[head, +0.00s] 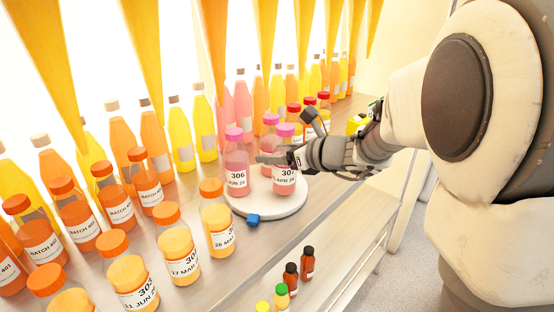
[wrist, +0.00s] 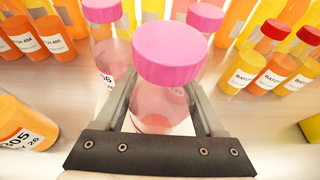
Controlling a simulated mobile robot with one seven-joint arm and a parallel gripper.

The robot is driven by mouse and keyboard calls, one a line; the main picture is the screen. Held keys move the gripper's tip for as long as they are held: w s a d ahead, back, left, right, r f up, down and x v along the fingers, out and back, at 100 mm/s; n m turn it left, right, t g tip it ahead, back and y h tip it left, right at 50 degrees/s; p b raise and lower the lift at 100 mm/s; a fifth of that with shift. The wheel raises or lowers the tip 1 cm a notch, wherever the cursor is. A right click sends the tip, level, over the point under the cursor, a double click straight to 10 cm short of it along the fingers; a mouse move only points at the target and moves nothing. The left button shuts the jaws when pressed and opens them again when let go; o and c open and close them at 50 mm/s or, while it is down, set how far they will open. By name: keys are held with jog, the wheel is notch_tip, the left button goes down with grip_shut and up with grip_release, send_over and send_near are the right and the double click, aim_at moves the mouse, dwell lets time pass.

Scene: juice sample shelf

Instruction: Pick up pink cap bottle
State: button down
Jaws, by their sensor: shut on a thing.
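Three pink-capped bottles stand close together on a round white turntable (head: 265,209) in the head view. My gripper (head: 274,158) is shut on the front-right pink cap bottle (head: 284,174), whose label is partly readable. In the wrist view this bottle (wrist: 165,62) stands upright between the two fingers of my gripper (wrist: 160,100), one finger on each side. The second pink-capped bottle, labelled 306 (head: 236,165), is just to its left and also shows in the wrist view (wrist: 108,45). The third (wrist: 204,22) is behind the held one. I cannot tell whether the held bottle is lifted.
Orange-capped bottles (head: 217,217) stand left of the turntable. Red-capped bottles (wrist: 258,68) stand to the right in the wrist view. Tall juice bottles (head: 182,133) line the back. Small vials (head: 307,263) stand on the lower shelf.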

aim_at(280, 140)
jog(key=r, duration=0.3)
jog(key=shift+w+d, duration=0.1)
jog(key=shift+d, duration=0.3)
jog(key=w+d+r+p, duration=0.2)
jog(key=d+r+p, duration=0.1)
jog(key=d+r, duration=0.7)
jog(key=shift+d+r+p, duration=0.15)
jog(key=shift+d+p, duration=0.15)
jog(key=shift+p, duration=0.05)
jog(key=shift+d, duration=0.1)
